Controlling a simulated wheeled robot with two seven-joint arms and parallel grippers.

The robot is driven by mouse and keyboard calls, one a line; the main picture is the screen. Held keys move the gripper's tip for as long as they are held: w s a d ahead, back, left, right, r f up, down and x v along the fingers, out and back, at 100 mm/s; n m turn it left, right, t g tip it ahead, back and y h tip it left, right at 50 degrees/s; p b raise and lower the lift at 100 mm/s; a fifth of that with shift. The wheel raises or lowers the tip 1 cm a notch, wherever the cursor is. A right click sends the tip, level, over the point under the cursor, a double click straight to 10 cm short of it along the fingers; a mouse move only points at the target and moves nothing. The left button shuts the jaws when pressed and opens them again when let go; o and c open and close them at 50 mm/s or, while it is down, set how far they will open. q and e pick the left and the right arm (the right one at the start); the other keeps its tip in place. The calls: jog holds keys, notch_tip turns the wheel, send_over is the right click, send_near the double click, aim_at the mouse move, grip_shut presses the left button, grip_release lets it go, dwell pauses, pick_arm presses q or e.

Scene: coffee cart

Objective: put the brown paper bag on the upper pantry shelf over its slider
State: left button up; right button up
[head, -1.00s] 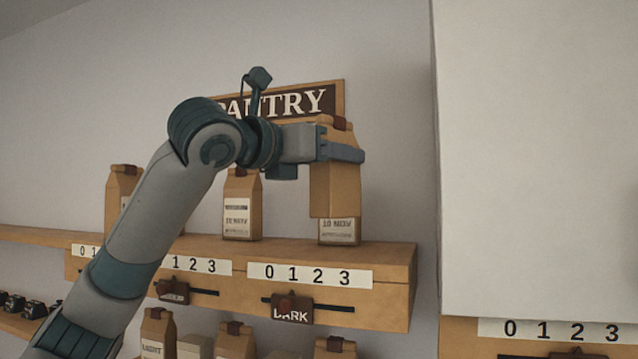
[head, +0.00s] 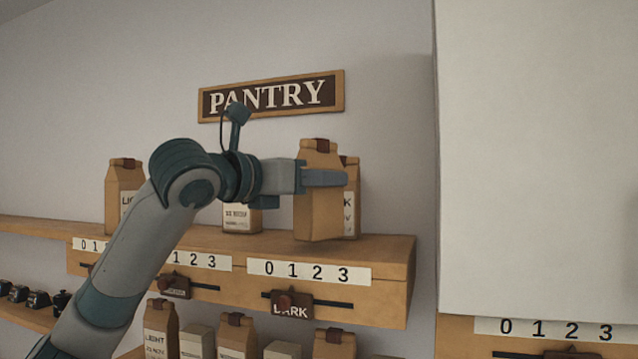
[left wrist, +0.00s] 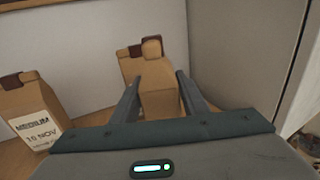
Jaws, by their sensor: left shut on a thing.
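My left gripper (head: 328,178) is shut on a brown paper bag (head: 318,215) with a dark red clip at its folded top. The held bag is upright, in front of another bag at the right of the upper pantry shelf (head: 385,262). Its base is at or just above the shelf top, over the DARK slider (head: 292,304); I cannot tell if it touches. In the left wrist view the held bag (left wrist: 160,95) is between the two fingers. My right gripper is not in view.
The bag behind (head: 352,205) is partly hidden by the held one. A MEDIUM bag (head: 240,218) and another bag (head: 122,190) stand further left. Several bags and boxes fill the lower shelf. A large white panel (head: 535,150) stands at the right.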

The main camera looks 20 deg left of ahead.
pick_arm(q)
jog(key=shift+f, duration=0.75)
jog(key=o, duration=1.4)
jog(key=shift+f, duration=0.15)
jog(key=shift+c, duration=0.2)
jog(key=shift+s, duration=0.1)
